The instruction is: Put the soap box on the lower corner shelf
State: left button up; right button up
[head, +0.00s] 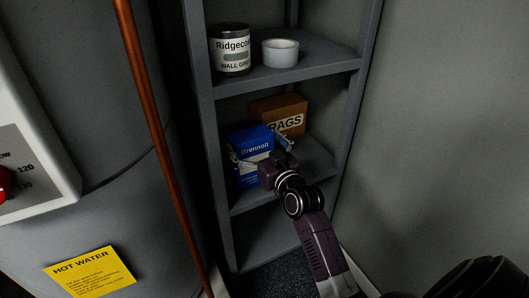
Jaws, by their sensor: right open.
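The soap box, a blue box marked Brennolt (251,141), is at the left front of the lower shelf (318,163) of the grey corner shelf unit. It looks upright and appears to stand on that shelf, though my gripper hides part of its front and lower right. My right gripper (262,152) is open in front of the box, one finger near its left side and the other near its right. I cannot tell whether the fingers touch it. My left gripper is not in view.
A brown RAGS box (281,115) stands behind the soap box. The shelf above holds a paint can (230,49) and a white roll or cup (280,52). A copper pipe (155,120) and a water heater (95,185) stand left; a bare wall (440,130) is right.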

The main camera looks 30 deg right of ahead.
jog(key=s+p, duration=0.1)
jog(key=s, duration=0.9)
jog(key=s+a+f+n+g+y, duration=0.2)
jog(key=s+a+f+g, duration=0.75)
jog(key=f, duration=0.45)
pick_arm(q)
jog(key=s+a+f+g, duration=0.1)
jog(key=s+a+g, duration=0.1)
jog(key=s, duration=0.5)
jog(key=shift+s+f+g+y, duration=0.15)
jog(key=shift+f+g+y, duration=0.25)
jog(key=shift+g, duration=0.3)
pick_arm(e)
jog(key=s+a+f+g, duration=0.1)
jog(key=s+f+g, duration=0.1)
jog(key=s, duration=0.7)
jog(key=s+a+f+g, duration=0.1)
jog(key=s+f+g, duration=0.2)
jog(key=s, duration=0.6)
jog(key=shift+s+a+f+n+h, duration=0.3)
jog(key=shift+s+a+f+h, duration=0.1)
jog(key=shift+f, duration=0.5)
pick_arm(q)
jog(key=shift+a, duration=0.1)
pick_arm(e)
jog(key=shift+s, duration=0.1)
